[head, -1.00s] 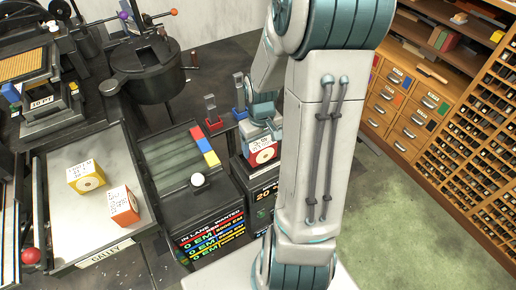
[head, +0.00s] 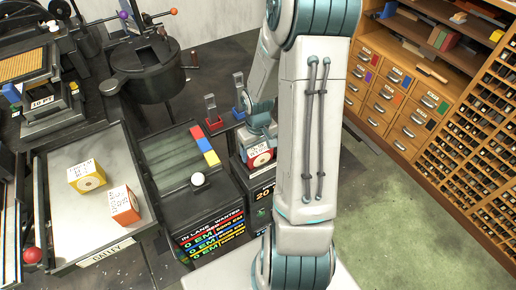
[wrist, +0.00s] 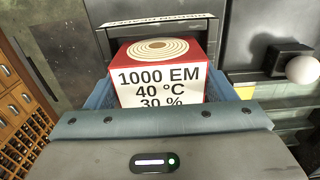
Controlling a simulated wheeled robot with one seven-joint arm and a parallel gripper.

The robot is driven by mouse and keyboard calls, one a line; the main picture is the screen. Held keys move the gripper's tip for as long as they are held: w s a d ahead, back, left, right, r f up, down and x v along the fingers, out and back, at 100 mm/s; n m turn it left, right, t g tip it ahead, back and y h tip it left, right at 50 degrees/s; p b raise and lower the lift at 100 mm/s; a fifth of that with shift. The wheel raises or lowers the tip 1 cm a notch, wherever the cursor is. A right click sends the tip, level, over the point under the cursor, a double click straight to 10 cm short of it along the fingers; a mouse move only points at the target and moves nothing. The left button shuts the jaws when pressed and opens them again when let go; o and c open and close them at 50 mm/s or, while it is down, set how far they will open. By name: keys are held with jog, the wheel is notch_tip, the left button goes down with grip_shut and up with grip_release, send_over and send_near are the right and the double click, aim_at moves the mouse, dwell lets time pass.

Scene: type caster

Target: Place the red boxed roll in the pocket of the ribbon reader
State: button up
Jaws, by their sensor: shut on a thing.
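The red boxed roll (head: 262,159) is held in my gripper (head: 259,140), over the black ribbon reader (head: 263,192) with a lit display. In the wrist view the red boxed roll (wrist: 158,78) shows a white label reading "1000 EM, 40 °C, 30 %" and a ringed roll face on top. The blue fingers of my gripper (wrist: 165,95) lie on both sides of it. A dark frame (wrist: 150,32) stands directly beyond the box. The box's underside and the pocket's floor are hidden, so I cannot tell how far in it sits.
Left of the reader is a black lane unit (head: 208,210) with red, blue and yellow blocks and a white knob (head: 198,179). A yellow box (head: 87,177) and an orange box (head: 124,206) rest on the galley tray (head: 75,230). Wooden drawers (head: 395,100) stand right across open floor.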

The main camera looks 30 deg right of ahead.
aim_at(258, 148)
jog(key=o, duration=1.1)
jog(key=shift+f, duration=0.1)
notch_tip(258, 148, up, 12)
jog(key=s+a+r+t, duration=0.3)
jog(key=s+a+r, duration=0.8)
jog(key=s+a, duration=0.1)
jog(key=shift+s+r, duration=0.3)
jog(key=shift+s, duration=0.1)
